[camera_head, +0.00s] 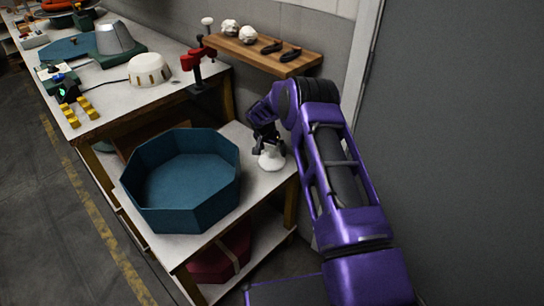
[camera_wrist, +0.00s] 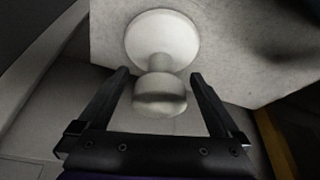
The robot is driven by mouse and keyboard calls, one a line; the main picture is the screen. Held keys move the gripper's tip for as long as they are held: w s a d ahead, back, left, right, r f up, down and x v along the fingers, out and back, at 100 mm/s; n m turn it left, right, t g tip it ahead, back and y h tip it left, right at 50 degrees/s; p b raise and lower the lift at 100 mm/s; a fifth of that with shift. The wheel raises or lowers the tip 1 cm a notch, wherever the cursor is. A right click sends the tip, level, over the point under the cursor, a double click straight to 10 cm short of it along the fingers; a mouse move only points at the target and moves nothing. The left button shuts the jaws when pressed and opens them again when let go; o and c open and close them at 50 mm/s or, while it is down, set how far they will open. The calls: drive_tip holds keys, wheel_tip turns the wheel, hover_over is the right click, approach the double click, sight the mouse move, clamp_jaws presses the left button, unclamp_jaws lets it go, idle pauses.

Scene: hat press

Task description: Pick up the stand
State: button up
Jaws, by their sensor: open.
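The stand (camera_head: 271,159) is a small white piece with a round base. It is upright on the near table, right of the blue octagonal bin. In the wrist view its wide disc base (camera_wrist: 162,32) rests on the pale tabletop, and its rounded knob top (camera_wrist: 160,96) lies between my fingers. My gripper (camera_head: 264,145) is over the stand from above. In the wrist view my gripper (camera_wrist: 159,76) is open, with one finger on each side of the stand's neck and knob and visible gaps on both sides. The stand's upper part is mostly hidden in the head view.
The blue octagonal bin (camera_head: 182,222) fills much of the near table. A wooden shelf (camera_head: 262,55) with white round pieces and dark pieces hangs on the wall above. A longer workbench (camera_head: 122,73) with a white dome and a red clamp-like tool runs behind. A grey wall is at right.

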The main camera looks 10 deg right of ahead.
drive_tip(key=shift+f, duration=0.15)
drive_tip(key=c, duration=1.4)
